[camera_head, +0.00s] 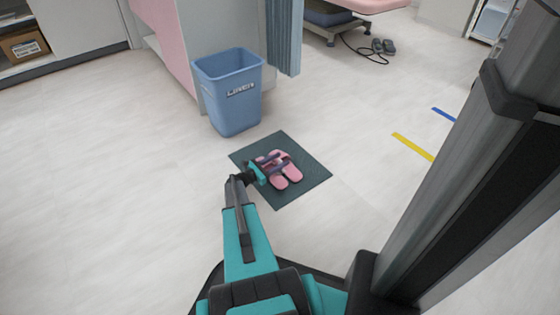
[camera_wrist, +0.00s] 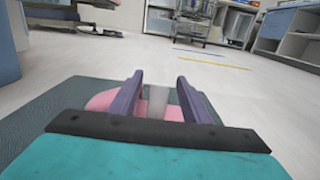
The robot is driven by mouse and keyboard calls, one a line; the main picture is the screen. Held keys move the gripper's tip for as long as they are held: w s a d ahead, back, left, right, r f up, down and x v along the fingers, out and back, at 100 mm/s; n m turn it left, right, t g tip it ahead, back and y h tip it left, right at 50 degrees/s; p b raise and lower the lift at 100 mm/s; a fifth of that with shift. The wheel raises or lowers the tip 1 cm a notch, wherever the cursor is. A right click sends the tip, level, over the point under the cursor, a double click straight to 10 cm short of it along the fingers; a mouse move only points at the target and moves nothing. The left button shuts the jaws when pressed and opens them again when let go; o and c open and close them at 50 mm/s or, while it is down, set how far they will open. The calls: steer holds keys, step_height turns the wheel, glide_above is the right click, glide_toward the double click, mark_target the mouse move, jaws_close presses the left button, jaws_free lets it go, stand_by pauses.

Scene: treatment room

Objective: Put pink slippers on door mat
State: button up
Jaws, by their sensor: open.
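The pair of pink slippers (camera_head: 287,175) lies side by side on the dark green door mat (camera_head: 306,184) in the head view. My gripper (camera_head: 276,160) is over the mat at the slippers, with its fingers spread apart. In the wrist view my gripper (camera_wrist: 160,83) is open, with a purple-grey finger on each side and nothing clearly held between them. Pink parts of the slippers (camera_wrist: 102,101) show beside and between the fingers. The gripper body hides much of the slippers there, and I cannot tell whether the fingers touch them. The mat (camera_wrist: 48,108) extends to both sides.
A blue linen bin (camera_head: 230,105) stands just behind the mat, next to a partition and blue curtain (camera_head: 284,35). Yellow tape (camera_head: 412,146) marks the floor at right. Floor left of the mat is clear.

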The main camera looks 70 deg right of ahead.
steer(key=shift+p+v, duration=1.75)
steer(key=shift+v, duration=3.85)
